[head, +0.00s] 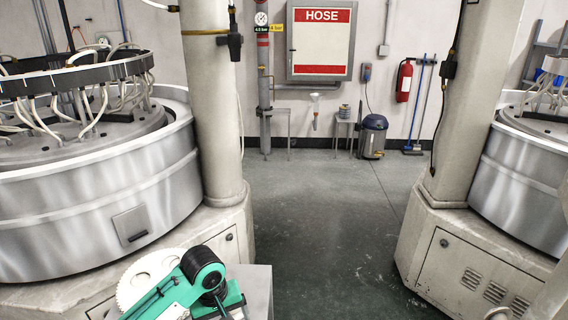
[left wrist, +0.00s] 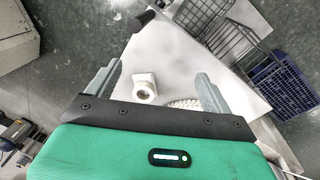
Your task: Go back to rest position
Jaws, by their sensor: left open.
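My left gripper (left wrist: 158,70) shows in the left wrist view, its two grey fingers spread wide apart and nothing gripped between them. Beyond the fingers is a pale flat surface. A small white round part (left wrist: 145,88) with a dark opening appears between the fingers; I cannot tell its distance from them. A white ribbed piece (left wrist: 185,103) lies beside the right finger, partly hidden by the gripper body. My right gripper is not seen.
Large round machines stand at left (head: 95,200) and right (head: 520,185), with an open floor aisle (head: 320,225) between. A toothed white disc (head: 148,278) and green assembly (head: 205,275) are close at lower left. A wire basket (left wrist: 205,15) and blue crate (left wrist: 285,90) are nearby.

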